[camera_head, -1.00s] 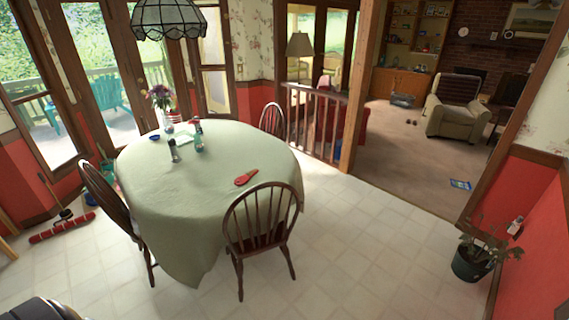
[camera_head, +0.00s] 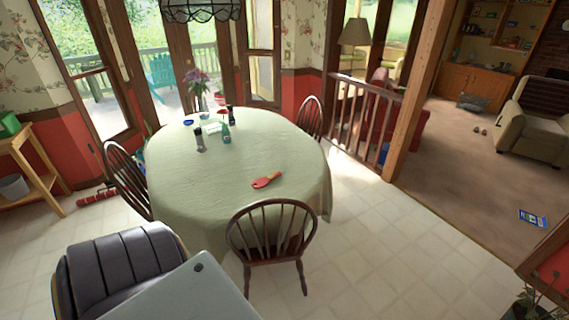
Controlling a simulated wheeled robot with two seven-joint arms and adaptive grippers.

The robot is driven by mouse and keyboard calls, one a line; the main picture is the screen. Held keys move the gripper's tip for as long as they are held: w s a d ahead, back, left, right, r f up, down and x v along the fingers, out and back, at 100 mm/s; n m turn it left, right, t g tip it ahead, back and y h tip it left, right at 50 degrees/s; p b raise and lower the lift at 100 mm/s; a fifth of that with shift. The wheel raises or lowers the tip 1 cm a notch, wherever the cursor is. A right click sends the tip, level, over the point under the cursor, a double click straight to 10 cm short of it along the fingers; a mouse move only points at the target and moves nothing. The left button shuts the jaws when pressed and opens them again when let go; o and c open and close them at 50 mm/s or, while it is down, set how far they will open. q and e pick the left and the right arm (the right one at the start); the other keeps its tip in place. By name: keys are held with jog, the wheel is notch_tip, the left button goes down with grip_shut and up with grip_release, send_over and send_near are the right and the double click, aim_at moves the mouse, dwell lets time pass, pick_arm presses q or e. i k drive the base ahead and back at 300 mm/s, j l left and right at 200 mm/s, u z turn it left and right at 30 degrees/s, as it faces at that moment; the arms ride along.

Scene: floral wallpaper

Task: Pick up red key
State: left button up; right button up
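A red key-like object (camera_head: 266,181), with a wide red end and a narrower orange-red end, lies flat on the round table (camera_head: 185,185), which has a pale green cloth. It lies near the table's front right edge, behind the back of a wooden chair (camera_head: 272,235). Nothing touches it from above. Neither of my grippers is in view.
Bottles (camera_head: 226,133) and a flower vase (camera_head: 198,90) stand at the table's far side. More wooden chairs stand at left (camera_head: 127,178) and right (camera_head: 311,118). A dark ribbed seat-like object (camera_head: 115,265) and grey panel (camera_head: 185,297) fill the bottom left. Tiled floor lies clear at right.

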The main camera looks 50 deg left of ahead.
aim_at(262, 183)
jog(key=i+z, duration=0.15)
jog(key=i, duration=0.65)
jog(key=i+l+u, duration=0.15)
jog(key=i+u, duration=0.2)
jog(key=i, duration=0.45)
jog(key=i+u, duration=0.25)
jog(key=u, duration=0.2)
jog(key=i+l+u, duration=0.1)
jog(key=i+u, duration=0.15)
jog(key=u, duration=0.2)
jog(key=i+l+u, duration=0.15)
jog(key=u, duration=0.3)
jog(key=i+l+u, duration=0.3)
jog(key=u, duration=0.15)
jog(key=i+l+u, duration=0.45)
jog(key=l+u, duration=0.2)
